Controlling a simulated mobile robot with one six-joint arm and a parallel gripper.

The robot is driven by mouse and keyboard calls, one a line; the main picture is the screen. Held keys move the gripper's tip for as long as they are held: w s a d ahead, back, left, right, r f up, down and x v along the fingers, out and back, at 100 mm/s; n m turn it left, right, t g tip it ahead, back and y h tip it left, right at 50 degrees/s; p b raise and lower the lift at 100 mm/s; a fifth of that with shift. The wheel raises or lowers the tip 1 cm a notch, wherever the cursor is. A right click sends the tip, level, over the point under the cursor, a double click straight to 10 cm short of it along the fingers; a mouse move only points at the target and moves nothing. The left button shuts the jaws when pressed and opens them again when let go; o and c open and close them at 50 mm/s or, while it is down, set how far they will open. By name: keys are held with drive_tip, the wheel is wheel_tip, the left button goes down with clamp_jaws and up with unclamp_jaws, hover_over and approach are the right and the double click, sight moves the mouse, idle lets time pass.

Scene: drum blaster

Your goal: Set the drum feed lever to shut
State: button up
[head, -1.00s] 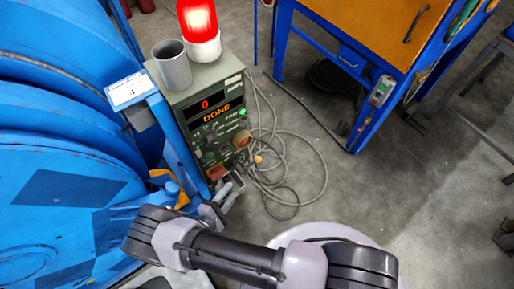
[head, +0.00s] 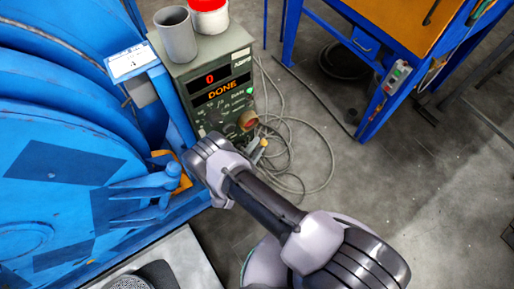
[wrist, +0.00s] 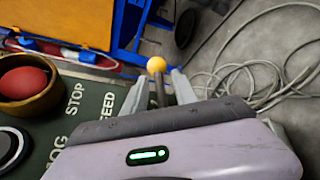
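The drum feed lever (wrist: 157,92) has a thin dark stalk and a yellow ball knob (wrist: 156,65). It stands out from the green control panel (wrist: 88,112), beside the lettering "FEED". My gripper (wrist: 158,80) is open, with one finger on each side of the stalk and a visible gap to each. The knob shows between and just past the fingertips. In the head view the control box (head: 219,90) shows "0" and "DONE" on its display, and my gripper (head: 257,152) is at its lower right, partly hidden by my arm. The lever's base is hidden.
A red button in a round collar (wrist: 28,82) sits left of the lever. A grey cup (head: 176,36) and red lamp (head: 208,14) stand on the box. The blue drum machine (head: 60,150) fills the left. Loose cables (head: 305,150) lie on the floor right of the box.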

drive_tip(key=shift+w, duration=0.1)
clamp_jaws()
drive_tip(key=shift+d, duration=0.1)
idle(1.3)
